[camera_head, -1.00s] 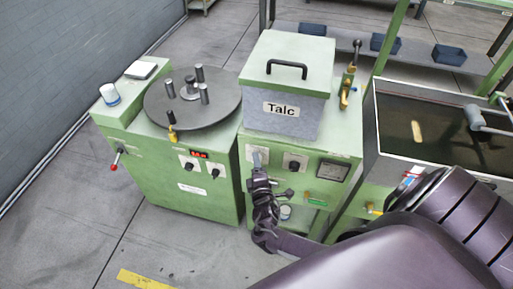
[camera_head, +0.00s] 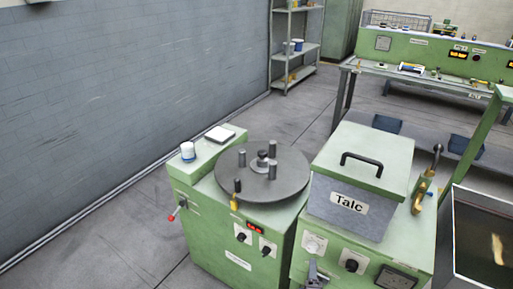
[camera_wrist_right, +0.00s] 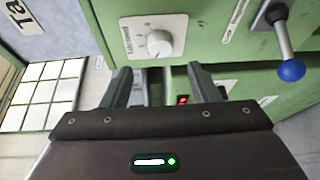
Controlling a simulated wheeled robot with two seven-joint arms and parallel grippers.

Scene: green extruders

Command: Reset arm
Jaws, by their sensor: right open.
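My right gripper (camera_head: 315,271) shows only in part at the bottom edge of the head view, in front of the green machine with the Talc box (camera_head: 346,205). In the right wrist view, the gripper (camera_wrist_right: 162,84) has its two dark fingers apart with nothing between them. A white dial knob (camera_wrist_right: 160,43) on the green panel is just beyond the fingertips, apart from them. The same knob (camera_head: 313,244) shows in the head view above the gripper. My left gripper is not in view.
A green machine with a dark round turntable (camera_head: 262,180) stands left of the Talc machine. A water trough (camera_head: 485,240) is at the right. A blue ball-ended lever (camera_wrist_right: 290,70) sticks out in the wrist view. Open floor lies along the grey wall (camera_head: 120,120).

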